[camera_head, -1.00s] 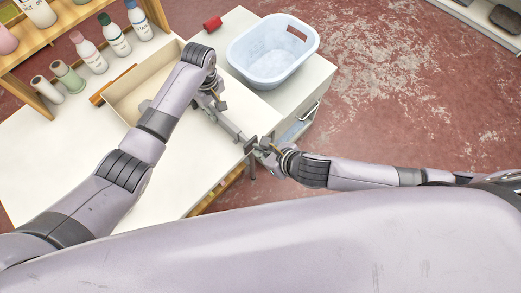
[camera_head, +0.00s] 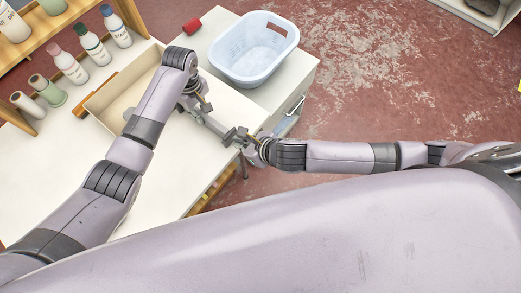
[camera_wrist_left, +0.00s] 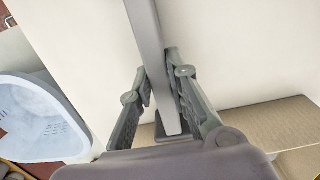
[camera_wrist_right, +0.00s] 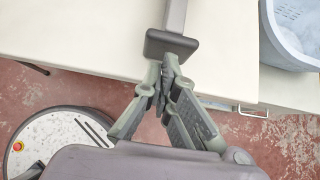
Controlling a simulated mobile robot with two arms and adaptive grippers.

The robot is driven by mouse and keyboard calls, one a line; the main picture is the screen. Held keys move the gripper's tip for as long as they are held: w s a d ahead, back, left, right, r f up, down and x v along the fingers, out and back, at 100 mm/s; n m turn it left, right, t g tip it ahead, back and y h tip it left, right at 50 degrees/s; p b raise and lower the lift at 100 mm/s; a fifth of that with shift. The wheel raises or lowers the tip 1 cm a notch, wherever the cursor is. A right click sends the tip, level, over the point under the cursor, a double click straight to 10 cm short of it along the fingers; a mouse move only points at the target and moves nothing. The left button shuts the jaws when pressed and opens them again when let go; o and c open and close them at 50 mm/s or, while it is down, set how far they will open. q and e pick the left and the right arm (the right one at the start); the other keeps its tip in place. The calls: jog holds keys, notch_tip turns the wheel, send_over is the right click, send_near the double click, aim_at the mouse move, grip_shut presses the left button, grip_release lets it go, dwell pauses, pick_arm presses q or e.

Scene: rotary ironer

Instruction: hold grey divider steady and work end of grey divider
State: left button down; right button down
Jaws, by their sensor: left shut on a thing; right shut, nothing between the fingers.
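The grey divider (camera_head: 214,124) is a straight bar held above the white table, its near end close to the table's edge. My left gripper (camera_head: 198,104) is shut on the bar; the left wrist view shows the divider (camera_wrist_left: 150,55) between its two fingers (camera_wrist_left: 160,95). A dark block-like cap (camera_wrist_right: 171,43) sits on the divider's end in the right wrist view. My right gripper (camera_wrist_right: 163,65) is shut and empty, its tips right at the cap; whether they touch it is unclear. In the head view my right gripper (camera_head: 248,140) is by that end.
An open cardboard box (camera_head: 106,108) lies behind my left arm. Bottles (camera_head: 92,47) and spools (camera_head: 46,90) stand at the upper left.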

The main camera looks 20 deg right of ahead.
jog(key=s+d+f+v, duration=0.1)
jog(key=v, duration=1.1)
jog(key=shift+f, duration=0.35)
jog(key=shift+s, duration=0.1)
pick_arm(q)
jog(key=c, duration=1.4)
grip_release()
jog(key=shift+c, duration=0.2)
